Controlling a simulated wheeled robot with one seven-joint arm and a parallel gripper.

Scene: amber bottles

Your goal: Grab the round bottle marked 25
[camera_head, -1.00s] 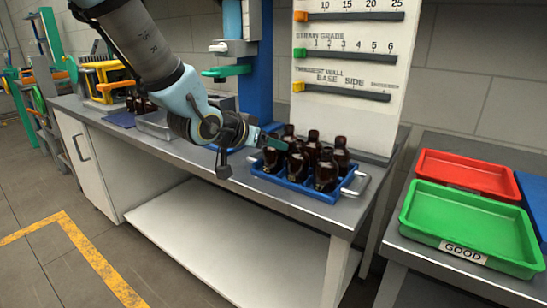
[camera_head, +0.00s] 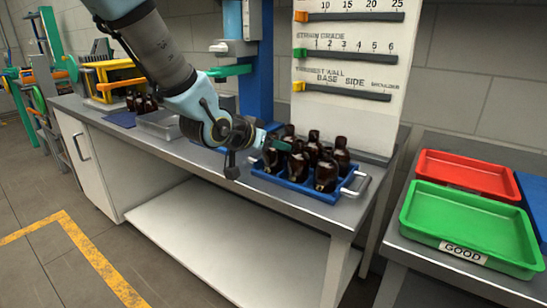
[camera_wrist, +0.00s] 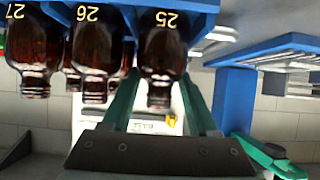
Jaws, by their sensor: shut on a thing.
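The round brown bottle marked 25 (camera_wrist: 161,45) appears upside down in the wrist view, between the two green fingers of my gripper (camera_wrist: 158,88). The fingers are shut on its neck and shoulder area. Bottles 26 (camera_wrist: 92,50) and 27 (camera_wrist: 32,48) stand beside it to the left in that view. In the head view my gripper (camera_head: 277,146) reaches in at the left side of the group of bottles, at the blue tray (camera_head: 292,186). The held bottle is partly hidden there, and I cannot tell whether it is lifted.
Several other brown bottles (camera_head: 325,172) stand close together in the tray, which has a metal handle (camera_head: 357,186). A green tray labelled GOOD (camera_head: 470,222) and a red tray (camera_head: 468,172) are on the right table. A white gauge board (camera_head: 345,120) stands behind the bottles.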

